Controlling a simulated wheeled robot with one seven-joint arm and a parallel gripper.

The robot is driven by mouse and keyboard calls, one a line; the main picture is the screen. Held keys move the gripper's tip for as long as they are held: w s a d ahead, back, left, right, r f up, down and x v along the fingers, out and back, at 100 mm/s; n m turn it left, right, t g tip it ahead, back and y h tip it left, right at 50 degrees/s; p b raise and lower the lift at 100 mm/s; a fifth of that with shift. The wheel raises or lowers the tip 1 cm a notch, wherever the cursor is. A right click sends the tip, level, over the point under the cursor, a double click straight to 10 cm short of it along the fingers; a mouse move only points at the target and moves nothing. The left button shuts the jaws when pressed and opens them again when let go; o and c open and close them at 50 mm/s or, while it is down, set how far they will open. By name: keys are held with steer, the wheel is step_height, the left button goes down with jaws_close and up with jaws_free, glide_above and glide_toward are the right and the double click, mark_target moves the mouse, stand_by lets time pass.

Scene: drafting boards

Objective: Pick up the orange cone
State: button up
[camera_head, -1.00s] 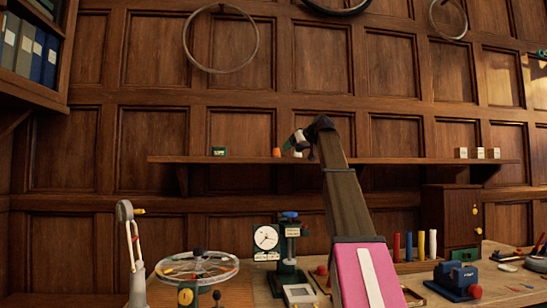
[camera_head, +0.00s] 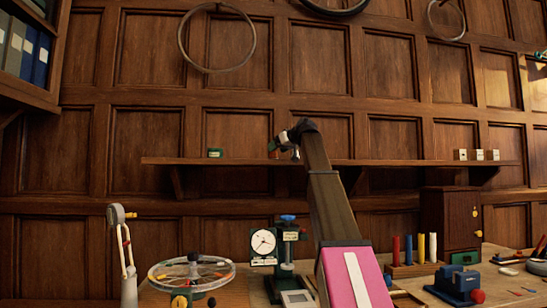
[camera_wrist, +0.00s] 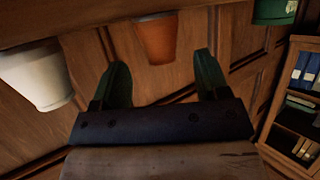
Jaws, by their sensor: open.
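The orange cone (camera_wrist: 157,40) shows in the wrist view at top centre, its wide end against the wooden shelf and its narrower flat end toward my gripper. My gripper (camera_wrist: 163,76) is open, with one green finger on each side of the picture's middle. The cone is just beyond the fingertips and roughly between their lines, with nothing held. In the head view my gripper (camera_head: 284,149) is at the wall shelf, and the cone is mostly hidden behind or beside it.
A white cup-like object (camera_wrist: 38,75) is left of the cone in the wrist view, and a green object (camera_wrist: 275,9) is at right. The wall shelf (camera_head: 400,162) holds small white blocks (camera_head: 478,155) at right. A crowded workbench is below, with a dial (camera_head: 263,242) and a wheel (camera_head: 191,272).

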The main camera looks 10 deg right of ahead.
steer(key=x, duration=0.3)
steer(key=shift+a+f, duration=0.1)
steer(key=c, duration=1)
